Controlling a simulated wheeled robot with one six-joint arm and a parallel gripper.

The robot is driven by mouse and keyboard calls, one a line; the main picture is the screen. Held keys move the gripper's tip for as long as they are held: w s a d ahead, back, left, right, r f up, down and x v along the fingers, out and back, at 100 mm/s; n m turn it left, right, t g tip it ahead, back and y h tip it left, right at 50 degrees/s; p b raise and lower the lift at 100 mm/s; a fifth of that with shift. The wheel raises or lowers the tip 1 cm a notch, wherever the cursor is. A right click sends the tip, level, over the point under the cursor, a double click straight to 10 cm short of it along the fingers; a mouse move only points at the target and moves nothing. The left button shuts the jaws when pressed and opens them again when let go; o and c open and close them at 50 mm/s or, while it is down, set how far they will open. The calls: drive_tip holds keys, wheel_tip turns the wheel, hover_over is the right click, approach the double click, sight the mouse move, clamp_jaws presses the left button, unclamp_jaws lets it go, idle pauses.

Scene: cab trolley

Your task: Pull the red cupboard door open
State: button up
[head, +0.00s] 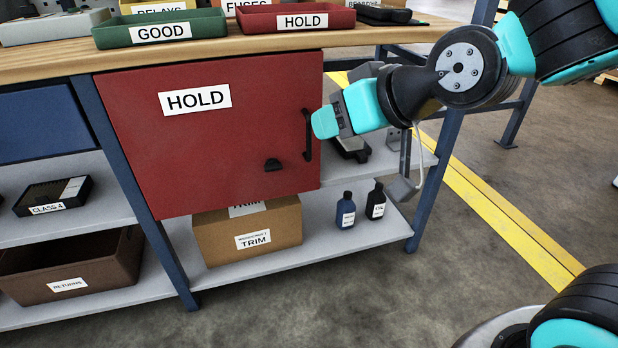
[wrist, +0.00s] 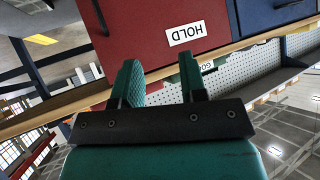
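The red cupboard door (head: 205,130) with a white HOLD label sits under the wooden worktop and looks shut. Its black vertical bar handle (head: 308,135) is near the right edge. My gripper (head: 325,122) is just right of the handle, with its teal fingers pointing at it. In the wrist view the two fingers (wrist: 158,62) are apart with nothing seen held between them. The red door also shows there (wrist: 150,30), turned over, with the dark handle (wrist: 100,15) up and left of the fingers. I cannot tell whether a finger touches the handle.
A black catch (head: 272,165) sticks out low on the door. Below stand a TRIM box (head: 248,232) and two small bottles (head: 345,212). Green (head: 160,30) and red (head: 296,18) trays sit on the worktop. The floor in front is clear; a blue leg (head: 432,185) stands right.

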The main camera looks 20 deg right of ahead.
drive_tip(key=w+d+f+m+t+h+b, duration=0.1)
drive_tip(key=w+d+f+t+b, duration=0.25)
drive_tip(key=f+b, duration=0.55)
drive_tip(key=w+d+f+m+t+h+b, duration=0.1)
drive_tip(key=w+d+f+t+b, duration=0.2)
drive_tip(key=f+b, duration=0.6)
drive_tip(key=t+p, duration=0.2)
drive_tip(key=p, duration=0.6)
approach(310, 140)
drive_tip(key=w+p, duration=0.3)
drive_tip(key=w+a+p, duration=0.1)
drive_tip(key=w+p, duration=0.4)
drive_tip(key=shift+w+a+r+p, duration=0.3)
drive_tip(key=shift+a+r+p, duration=0.05)
drive_tip(key=shift+r, duration=0.05)
drive_tip(key=shift+w+a+f+p, duration=0.15)
drive_tip(key=shift+w+p, duration=0.15)
drive_tip(key=shift+w, duration=0.15)
drive_tip(key=shift+w+f+p, duration=0.15)
drive_tip(key=shift+w+p, duration=0.15)
drive_tip(key=shift+w, duration=0.15)
drive_tip(key=shift+c, duration=0.5)
clamp_jaws()
